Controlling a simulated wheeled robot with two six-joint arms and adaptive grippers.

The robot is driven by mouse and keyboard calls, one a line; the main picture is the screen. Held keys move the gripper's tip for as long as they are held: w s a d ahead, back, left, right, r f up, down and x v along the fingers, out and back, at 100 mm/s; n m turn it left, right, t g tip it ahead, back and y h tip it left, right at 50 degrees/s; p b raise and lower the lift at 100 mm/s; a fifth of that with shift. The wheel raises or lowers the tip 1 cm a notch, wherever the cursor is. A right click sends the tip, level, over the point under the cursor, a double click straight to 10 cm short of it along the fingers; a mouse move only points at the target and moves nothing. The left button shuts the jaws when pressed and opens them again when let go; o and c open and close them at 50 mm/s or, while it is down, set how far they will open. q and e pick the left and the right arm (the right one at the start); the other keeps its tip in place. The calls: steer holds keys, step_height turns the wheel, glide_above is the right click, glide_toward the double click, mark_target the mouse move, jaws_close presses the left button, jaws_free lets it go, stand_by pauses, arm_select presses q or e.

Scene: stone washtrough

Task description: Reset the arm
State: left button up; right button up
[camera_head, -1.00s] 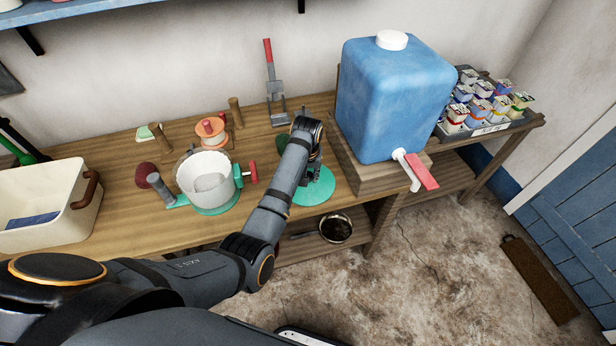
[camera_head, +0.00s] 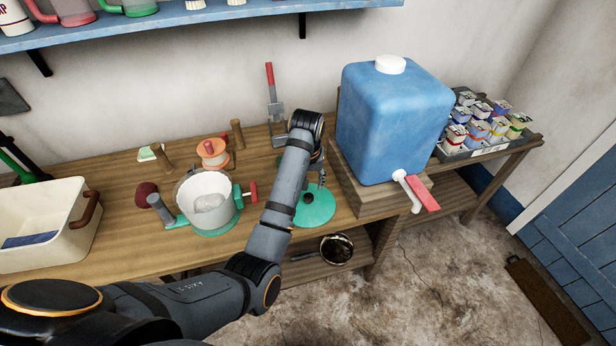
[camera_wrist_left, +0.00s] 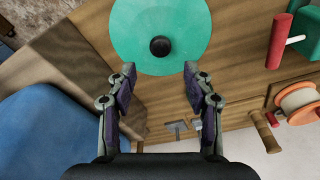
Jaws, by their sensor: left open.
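My left arm comes in from the left in the head view and reaches over the wooden bench. My left gripper (camera_wrist_left: 158,82) is open and empty in the left wrist view, with its two fingers spread apart. A flat green disc (camera_wrist_left: 185,15) with a dark knob lies beyond the fingertips. The disc also shows in the head view (camera_head: 318,210), partly hidden by my arm and gripper. My right gripper is not in view.
A blue water container (camera_head: 390,120) with a red-handled tap stands right of my left arm. A white pot (camera_head: 208,203) on a green base stands left of it. A cream bin (camera_head: 45,255) is at far left. A blue shelf (camera_head: 200,20) hangs above.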

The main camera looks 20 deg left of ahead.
arm_select(q)
steer(key=shift+s+r, duration=0.2)
steer(key=shift+r, duration=1.3)
